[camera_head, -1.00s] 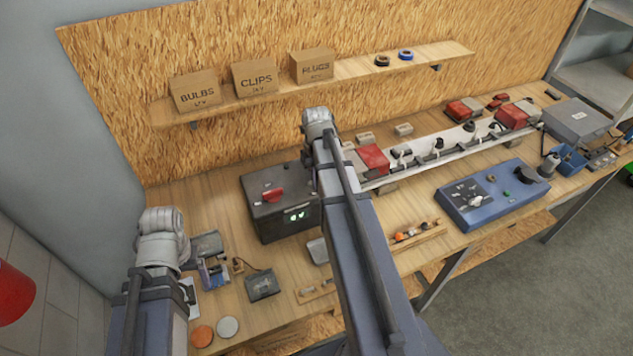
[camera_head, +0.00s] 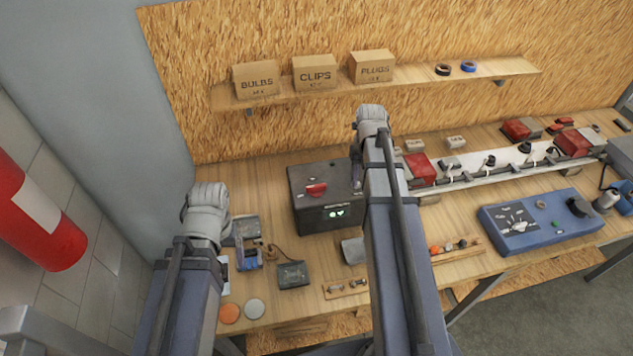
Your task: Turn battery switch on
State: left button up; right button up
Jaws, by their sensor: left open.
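A black battery box (camera_head: 318,172) stands on the left half of the bench against the chipboard wall.
A blue control panel (camera_head: 535,222) and a long white strip with red lamps lie to the right. Small parts, an orange disc (camera_head: 229,313) and a dark pad (camera_head: 292,274) lie near the left front. A shelf with cartons (camera_head: 314,73) hangs above. A red cylinder (camera_head: 38,220) stands at left.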

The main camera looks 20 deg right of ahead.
pick_arm(q)
notch_tip(320, 180, up, 4)
jog(key=p, duration=0.4)
jog(key=shift+r, duration=0.25)
pick_arm(e)
notch_tip(320, 180, up, 4)
jog(key=shift+r, duration=0.25)
